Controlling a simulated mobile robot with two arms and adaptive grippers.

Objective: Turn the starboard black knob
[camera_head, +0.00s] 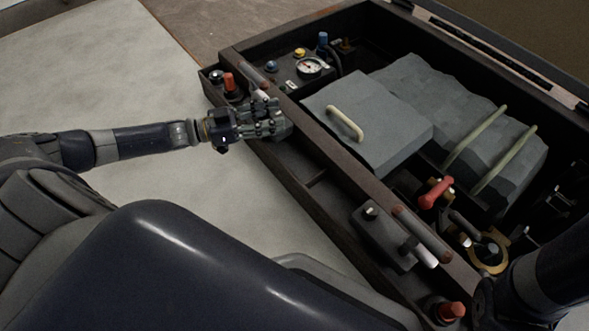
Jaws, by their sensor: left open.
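My left gripper (270,118) reaches in from the left, above the near edge of the dark open case. It is open, with nothing seen between its fingers. A red-topped knob with a black base (229,88) stands at the case's left corner, just beyond the gripper and apart from it. A similar red-topped knob (450,312) sits at the lower right. I cannot tell which is the starboard black knob. My right arm shows at the lower right edge; its fingers are not seen.
The case holds a grey block with a pale handle (345,123), a round gauge (310,68), a blue knob (322,40), and a red lever (436,192). The case's raised near rail (330,150) lies beside my left gripper. Pale floor (150,80) is clear at the left.

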